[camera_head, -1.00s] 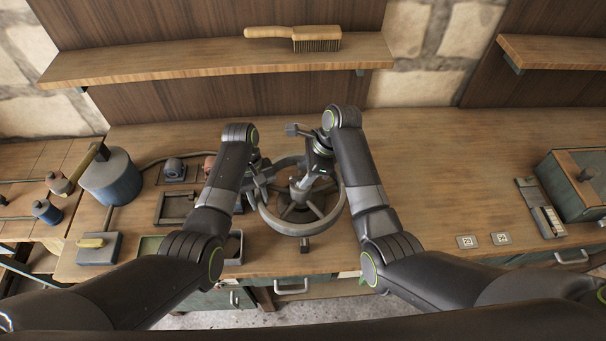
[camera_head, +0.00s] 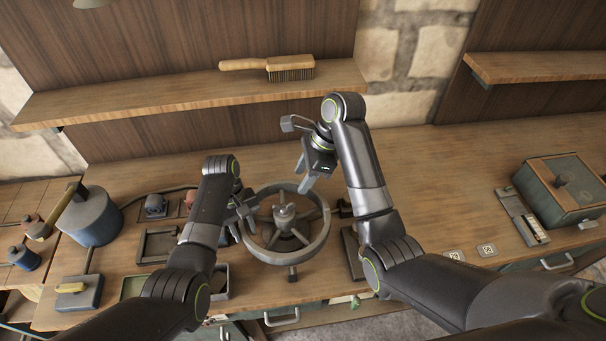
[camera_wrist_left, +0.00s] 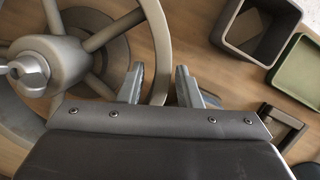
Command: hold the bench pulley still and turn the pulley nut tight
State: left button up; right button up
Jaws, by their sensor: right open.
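The bench pulley (camera_head: 322,228) is a grey spoked wheel lying on the bench, with the pulley nut (camera_head: 283,196) on top of its central hub. The left wrist view shows the pulley's rim (camera_wrist_left: 158,50) and the light metal nut (camera_wrist_left: 29,74) at the left edge. My left gripper (camera_head: 240,222) is at the rim's left side. In the left wrist view, its two fingers (camera_wrist_left: 160,88) stand apart on either side of the rim, with small gaps showing. My right gripper (camera_head: 303,180) is open and empty, above and behind the hub, clear of the nut.
Small trays (camera_head: 158,245) and a blue canister (camera_head: 90,217) stand left of the pulley. A dark tray (camera_head: 352,252) lies right of it, partly behind my right arm. A green box (camera_head: 560,185) is at far right. The bench between is mostly clear.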

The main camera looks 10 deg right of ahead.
pick_arm(q)
jog(key=shift+o, duration=1.1)
jog(key=p+v, duration=0.1)
jog(key=v, duration=0.1)
jog(key=shift+a+r, duration=0.1)
jog(key=shift+r, duration=0.15)
jog(key=shift+w+r, duration=0.15)
jog(key=shift+r, duration=0.2)
jog(key=shift+v, duration=1.9)
jog(key=shift+r, duration=0.1)
